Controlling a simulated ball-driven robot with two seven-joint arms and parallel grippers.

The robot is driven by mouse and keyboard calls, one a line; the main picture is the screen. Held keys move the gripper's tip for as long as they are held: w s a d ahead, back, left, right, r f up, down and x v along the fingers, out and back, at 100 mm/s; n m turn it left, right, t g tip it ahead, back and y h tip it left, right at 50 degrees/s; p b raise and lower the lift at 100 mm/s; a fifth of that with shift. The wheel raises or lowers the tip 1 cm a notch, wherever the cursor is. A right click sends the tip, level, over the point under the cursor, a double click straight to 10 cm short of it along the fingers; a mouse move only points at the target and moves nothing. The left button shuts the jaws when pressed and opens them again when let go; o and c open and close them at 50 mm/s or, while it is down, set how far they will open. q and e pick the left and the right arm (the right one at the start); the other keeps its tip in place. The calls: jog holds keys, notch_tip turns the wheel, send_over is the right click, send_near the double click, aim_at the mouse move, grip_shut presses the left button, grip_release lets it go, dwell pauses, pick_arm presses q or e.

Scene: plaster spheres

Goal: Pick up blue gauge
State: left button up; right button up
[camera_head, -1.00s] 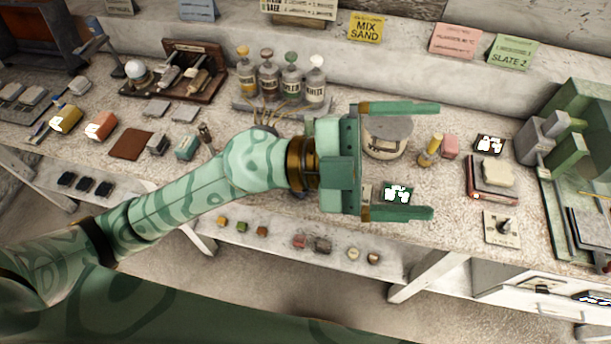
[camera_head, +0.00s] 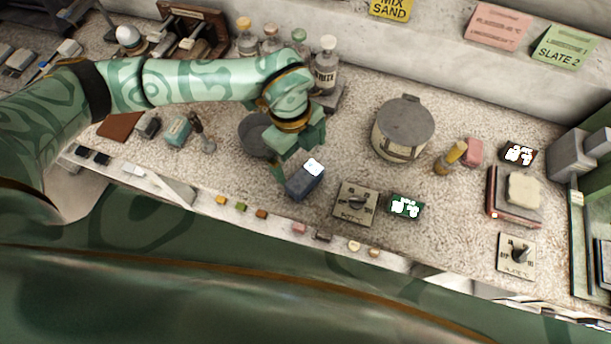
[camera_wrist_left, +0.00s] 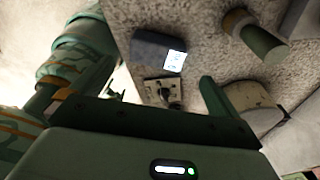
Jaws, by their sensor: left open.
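The blue gauge (camera_head: 306,181), a small dark blue box with a bright lit display, sits on the speckled bench near its front edge. It also shows in the left wrist view (camera_wrist_left: 158,50), beyond the fingers, with its display on the right. My left gripper (camera_head: 298,160) is open just behind and above the gauge in the head view. One finger shows by the gauge's left side; the other is largely hidden. Nothing is seen between the fingers. I cannot tell whether a finger touches the gauge. My right gripper is not in view.
A dial plate (camera_head: 356,203) and a green lit unit (camera_head: 405,207) lie right of the gauge. A lidded pot (camera_head: 403,128) stands behind them. A dark round dish (camera_head: 257,134) is close to the gripper's left. Bottles (camera_head: 325,66) stand behind. Small blocks line the lower front ledge.

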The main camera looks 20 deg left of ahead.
aim_at(304, 175)
pick_arm(q)
jog(key=f, duration=0.4)
jog(key=shift+d, duration=0.25)
jog(key=shift+s+f, duration=0.1)
jog(key=f, duration=0.1)
jog(key=f+b, duration=0.1)
jog(key=f, duration=0.3)
jog(key=shift+s+d, duration=0.4)
jog(key=shift+r, duration=0.1)
jog(key=c, duration=1.1)
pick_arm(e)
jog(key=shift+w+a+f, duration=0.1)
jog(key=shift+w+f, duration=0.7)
